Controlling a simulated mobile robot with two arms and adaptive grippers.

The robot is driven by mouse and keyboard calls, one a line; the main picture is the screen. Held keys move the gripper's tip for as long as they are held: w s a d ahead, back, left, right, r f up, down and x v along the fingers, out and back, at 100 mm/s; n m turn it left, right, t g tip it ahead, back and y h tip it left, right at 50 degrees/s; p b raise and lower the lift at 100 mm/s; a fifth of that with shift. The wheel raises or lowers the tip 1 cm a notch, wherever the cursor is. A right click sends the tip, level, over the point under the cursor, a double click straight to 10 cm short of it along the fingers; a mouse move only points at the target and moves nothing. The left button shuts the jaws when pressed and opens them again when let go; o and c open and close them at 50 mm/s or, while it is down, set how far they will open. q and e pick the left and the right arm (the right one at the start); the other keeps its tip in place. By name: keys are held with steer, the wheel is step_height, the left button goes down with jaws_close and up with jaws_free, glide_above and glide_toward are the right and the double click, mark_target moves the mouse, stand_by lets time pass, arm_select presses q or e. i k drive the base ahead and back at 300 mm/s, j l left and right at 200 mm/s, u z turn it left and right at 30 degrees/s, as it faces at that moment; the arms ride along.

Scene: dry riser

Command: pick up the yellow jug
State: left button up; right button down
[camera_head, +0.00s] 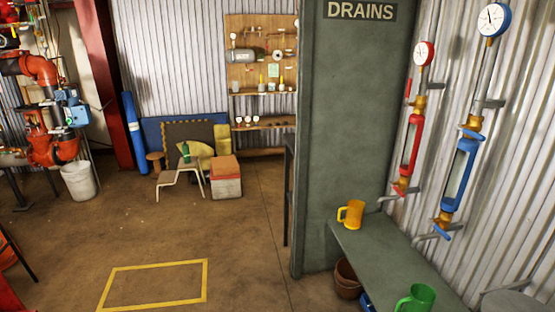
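The yellow jug (351,214) stands upright on a grey-green bench (385,262) at the right, near the bench's far end. Its handle points to the left. It is close to the green wall panel marked DRAINS (345,120). A green jug (417,298) stands on the same bench, nearer to me, partly cut off by the bottom edge. Neither of my grippers shows in the head view.
Red and blue gauge pipes (411,150) stick out from the corrugated wall above the bench. A brown bucket (347,280) sits under the bench. The floor around the yellow rectangle (155,285) is clear. A white bucket (79,181) stands at the left.

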mark_target(350, 215)
steer(key=i+j, duration=0.1)
steer(key=i, duration=0.75)
steer(key=i+j, duration=0.1)
steer(key=i, duration=0.8)
